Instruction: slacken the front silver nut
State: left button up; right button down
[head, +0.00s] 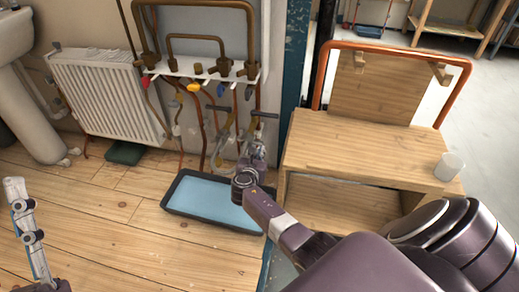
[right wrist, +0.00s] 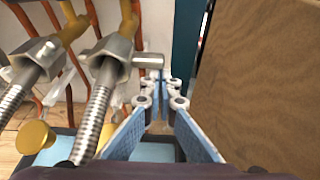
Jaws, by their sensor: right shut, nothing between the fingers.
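Two silver nuts, each on a ribbed metal hose below a brass pipe, show in the right wrist view: the right nut (right wrist: 112,52) and the left nut (right wrist: 36,58). A short grey bar (right wrist: 148,60) sticks out to the right of the right nut. I cannot tell which nut is the front one. My right gripper (right wrist: 160,78) is shut and empty, its tips close to the end of that bar; I cannot tell whether they touch. In the head view my right gripper (head: 258,145) is by the pipes. My left gripper (head: 15,190) is at the lower left, its jaws unclear.
A blue-lined tray (head: 212,196) lies on the wooden floor below the pipes. A wooden bench (head: 370,148) with a white cup (head: 449,166) stands to the right. A radiator (head: 105,95) is on the left wall. A yellow knob (right wrist: 35,137) is at the lower left.

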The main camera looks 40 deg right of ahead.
aim_at(260, 143)
pick_arm(q)
jog(key=w+f+g+y+p, duration=0.1)
jog(key=w+f+g, duration=0.25)
jog(key=f, duration=0.35)
jog(key=w+f+g+y+p, duration=0.2)
jog(key=f+g, duration=0.2)
jog(key=f, duration=0.3)
pick_arm(e)
jog(key=shift+d+r+n+g+h, duration=0.1)
jog(key=shift+r+n+g+h, duration=0.25)
jog(key=shift+r+n, duration=0.55)
jog(key=shift+r+n+g+h+p, duration=0.25)
jog(key=shift+r+n+g+p, duration=0.25)
jog(key=shift+n+p, duration=0.15)
jog(key=shift+w+r+n+h+p, duration=0.1)
jog(key=shift+r+n+h+p, duration=0.2)
jog(key=shift+r+n+p, duration=0.35)
pick_arm(q)
jog(key=s+a+f+g+y, duration=0.1)
jog(key=s+a+f+g, duration=0.1)
jog(key=s+f+g, duration=0.2)
jog(key=s+a+f+g+y, duration=0.1)
jog(key=s+f+g, duration=0.3)
jog(key=f, duration=0.7)
jog(key=shift+s+a+f+n+g, duration=0.2)
jog(key=shift+s+a+n+g, duration=0.3)
jog(key=shift+a, duration=0.3)
jog(key=shift+w, duration=0.15)
pick_arm(e)
jog(key=shift+r, duration=0.1)
